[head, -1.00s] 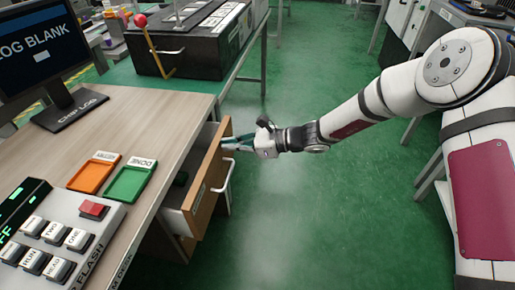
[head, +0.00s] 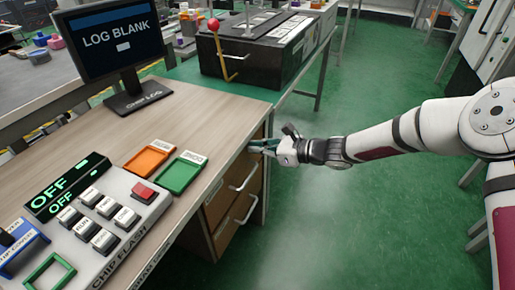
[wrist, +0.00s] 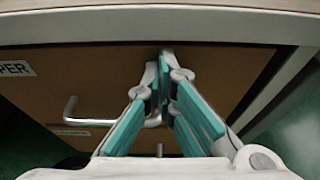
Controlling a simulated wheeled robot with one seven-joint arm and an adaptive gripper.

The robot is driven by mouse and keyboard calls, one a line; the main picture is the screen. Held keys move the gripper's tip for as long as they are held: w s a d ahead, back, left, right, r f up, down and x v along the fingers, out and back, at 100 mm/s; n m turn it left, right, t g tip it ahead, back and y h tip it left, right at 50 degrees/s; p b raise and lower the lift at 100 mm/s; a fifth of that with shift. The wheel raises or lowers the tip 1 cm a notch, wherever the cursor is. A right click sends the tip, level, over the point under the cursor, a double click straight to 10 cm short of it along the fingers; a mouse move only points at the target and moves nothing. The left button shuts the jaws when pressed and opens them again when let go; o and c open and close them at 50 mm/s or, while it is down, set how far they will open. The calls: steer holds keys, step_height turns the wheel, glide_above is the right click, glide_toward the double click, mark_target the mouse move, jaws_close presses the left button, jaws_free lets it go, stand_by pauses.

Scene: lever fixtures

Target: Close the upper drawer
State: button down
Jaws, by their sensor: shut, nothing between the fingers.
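The upper drawer (head: 222,199) is in the desk's right side in the head view. Its brown front looks flush with the desk frame, though I cannot rule out a small gap. Its silver handle (head: 243,178) faces right. In the wrist view the drawer front (wrist: 225,75) fills the middle, with a label ending in "PER" (wrist: 15,68) and the handle (wrist: 72,112) to the left. My gripper (head: 257,146) is shut and empty. Its fingertips (wrist: 165,62) are at the drawer front, right of the handle's middle and apparently touching the panel.
A lower drawer handle (head: 247,209) sits below. The desk top (head: 200,110) overhangs the drawers and holds a monitor (head: 110,40), orange and green trays (head: 182,174) and a button panel (head: 110,215). A black box with a red-knobbed lever (head: 228,62) stands behind. The green floor (head: 330,220) is clear.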

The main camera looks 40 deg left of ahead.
steer(key=shift+s+a, duration=0.1)
steer(key=shift+s, duration=0.05)
steer(key=shift+d, duration=0.25)
steer(key=f+p+v, duration=0.1)
steer(key=p+v, duration=0.2)
steer(key=v, duration=1)
steer(key=shift+w+d, duration=0.3)
steer(key=shift+d, duration=0.15)
steer(key=s+d+r+n+t+h, duration=0.1)
steer(key=s+d+r+n+h, duration=0.35)
steer(key=d+r, duration=0.5)
steer(key=s+d+r+n+h, duration=0.3)
steer(key=s+d+r+n, duration=0.35)
steer(key=d, duration=0.65)
steer(key=s+d+r+n+t+h, duration=0.2)
steer(key=s+d+h, duration=0.1)
steer(key=s+d, duration=0.8)
steer(key=s+d+r+n+t+h, duration=0.2)
steer(key=s+d+h, duration=0.2)
steer(key=s+d, duration=0.7)
step_height(320, 180, up, 23)
steer(key=w+d+t+p, duration=0.1)
steer(key=w+t+p, duration=0.1)
steer(key=p, duration=1.8)
steer(key=shift+d+f+t+y, duration=0.2)
steer(key=shift+d+t+y, duration=0.2)
steer(key=shift+t, duration=0.2)
